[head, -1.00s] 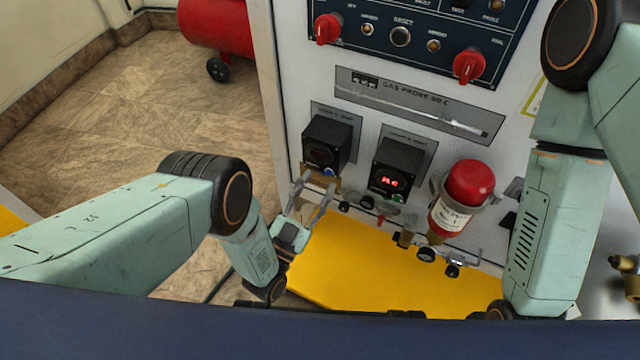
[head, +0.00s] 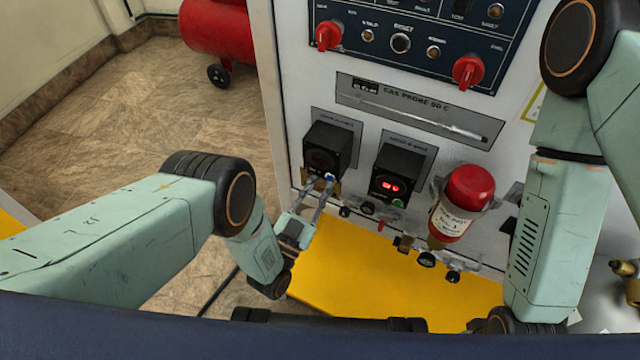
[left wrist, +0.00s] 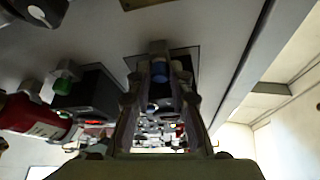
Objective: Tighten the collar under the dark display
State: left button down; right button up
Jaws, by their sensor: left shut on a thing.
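The dark display (head: 328,150) is a black box with an unlit face on the white panel, left of a similar box with lit red digits (head: 392,186). My left gripper (head: 320,184) reaches up to the underside of the dark display. Its fingers are close together on the collar there, which they mostly hide. A bit of brass fitting (head: 336,187) shows beside the fingertips.
A yellow platform (head: 350,270) lies below. A red tank (head: 215,35) stands on the floor at the back left. The floor at left is clear.

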pick_arm(q)
jog(key=shift+a+m+g+h, duration=0.1)
jog(key=shift+m+g+h, duration=0.3)
jog(key=shift+m, duration=0.7)
jog(key=c, duration=1.2)
grip_release()
jog(key=shift+n, duration=0.4)
